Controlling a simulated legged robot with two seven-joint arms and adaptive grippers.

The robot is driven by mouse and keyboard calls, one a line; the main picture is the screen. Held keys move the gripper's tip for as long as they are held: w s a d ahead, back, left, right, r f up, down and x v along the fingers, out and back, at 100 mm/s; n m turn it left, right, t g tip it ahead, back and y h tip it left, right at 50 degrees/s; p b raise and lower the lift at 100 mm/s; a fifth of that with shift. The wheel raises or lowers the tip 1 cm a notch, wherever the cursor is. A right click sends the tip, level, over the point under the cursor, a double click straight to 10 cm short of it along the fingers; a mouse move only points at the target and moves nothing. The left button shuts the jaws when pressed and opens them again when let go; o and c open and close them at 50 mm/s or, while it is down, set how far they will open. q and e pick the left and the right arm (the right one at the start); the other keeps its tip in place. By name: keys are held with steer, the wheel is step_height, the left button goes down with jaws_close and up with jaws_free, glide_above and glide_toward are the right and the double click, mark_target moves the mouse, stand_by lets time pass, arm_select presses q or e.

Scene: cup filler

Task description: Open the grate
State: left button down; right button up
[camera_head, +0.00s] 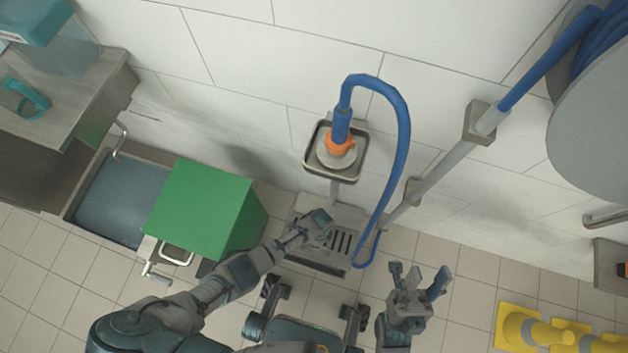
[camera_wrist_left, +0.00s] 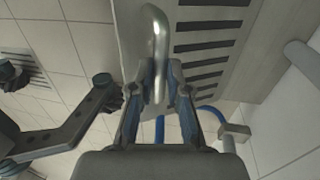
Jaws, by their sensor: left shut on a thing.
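The grate (camera_head: 341,243) is a grey metal panel with dark slots, low by the wall below the hose station. In the left wrist view the slotted grate (camera_wrist_left: 204,45) fills the upper middle, with a curved metal handle (camera_wrist_left: 156,40) on it. My left gripper (camera_head: 322,224) is over the grate's left part. Its fingers (camera_wrist_left: 161,88) are shut around the handle. In the head view the gripper hides the handle. I cannot tell whether the grate is lifted. My right gripper (camera_head: 418,277) is open and empty, to the right of the grate and apart from it.
A blue hose (camera_head: 403,130) loops from a wall-mounted holder (camera_head: 314,162) down beside the grate's right side. A green box (camera_head: 200,205) stands left of my left arm, near a sink basin (camera_head: 120,200). Yellow pieces (camera_head: 545,330) lie at the lower right. Tiled floor (camera_head: 465,300) is clear between.

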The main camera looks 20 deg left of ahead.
arm_select(q)
steer(key=shift+w+a+r, duration=0.1)
steer(key=shift+w+r, duration=0.15)
steer(key=shift+w, duration=0.3)
steer(key=shift+w+a+r, duration=0.1)
steer(key=shift+w+r, duration=0.15)
steer(key=shift+w, duration=0.25)
steer(key=c, duration=1.1)
jaws_free()
steer(key=shift+f, duration=0.2)
steer(key=shift+c, duration=0.2)
steer(key=shift+d, duration=0.1)
steer(key=shift+s+r, duration=0.1)
step_height(320, 180, up, 12)
steer(key=w, duration=0.2)
steer(key=shift+f, duration=0.2)
